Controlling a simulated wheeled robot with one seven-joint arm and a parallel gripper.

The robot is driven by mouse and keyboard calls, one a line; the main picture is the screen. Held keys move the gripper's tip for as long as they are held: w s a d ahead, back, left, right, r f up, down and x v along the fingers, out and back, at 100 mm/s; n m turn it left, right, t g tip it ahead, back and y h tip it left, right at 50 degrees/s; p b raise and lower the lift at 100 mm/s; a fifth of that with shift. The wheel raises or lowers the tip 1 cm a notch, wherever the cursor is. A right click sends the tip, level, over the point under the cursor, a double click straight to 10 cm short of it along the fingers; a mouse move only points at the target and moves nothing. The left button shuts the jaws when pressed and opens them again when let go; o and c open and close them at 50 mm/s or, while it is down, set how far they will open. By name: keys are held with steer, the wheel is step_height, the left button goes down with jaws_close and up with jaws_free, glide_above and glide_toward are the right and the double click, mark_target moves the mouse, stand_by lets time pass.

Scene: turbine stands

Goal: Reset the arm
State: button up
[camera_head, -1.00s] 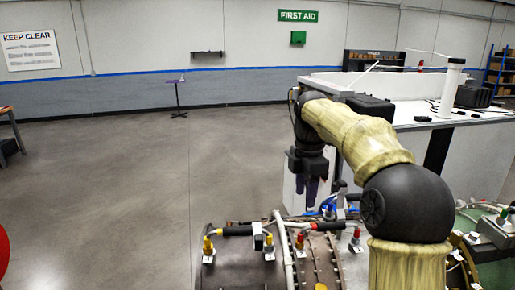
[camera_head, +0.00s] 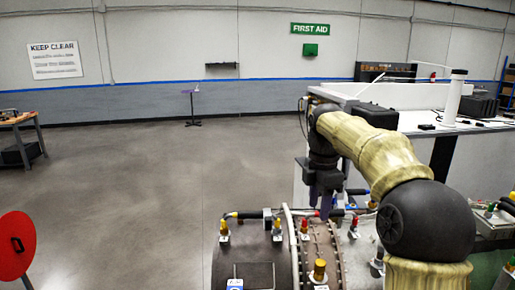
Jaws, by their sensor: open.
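My arm comes in from the lower right and bends over the turbine stand. My gripper (camera_head: 325,207) hangs at its end, pointing down, with dark purple fingers near the far edge of the turbine casing (camera_head: 262,272). The fingers look empty, though their tips are partly lost against the hoses and fittings. I cannot tell whether they touch anything. The casing carries a black hose (camera_head: 245,215), a pale pipe and several red and yellow fittings.
A white workbench (camera_head: 455,128) with a black case stands behind my arm. A red disc (camera_head: 16,246) and a wooden table (camera_head: 17,121) are at the left. A small stand (camera_head: 193,106) is near the far wall. The grey floor at left-centre is clear.

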steer(key=s+f+m+t+b, duration=0.1)
steer(key=s+f+m+b, duration=0.1)
steer(key=s+f+m, duration=0.8)
steer(key=s+f+m+t+b, duration=0.1)
steer(key=s+f+m+b, duration=0.2)
steer(key=s+f+m, duration=0.7)
step_height(320, 180, down, 8)
steer(key=shift+s+d+r+m+t, duration=0.2)
steer(key=shift+s+m+t, duration=0.15)
steer(key=shift+s, duration=0.45)
steer(key=shift+w, duration=0.1)
steer(key=shift+a, duration=0.1)
steer(key=shift+c, duration=0.2)
steer(key=shift+c, duration=0.6)
steer(key=shift+a, duration=0.15)
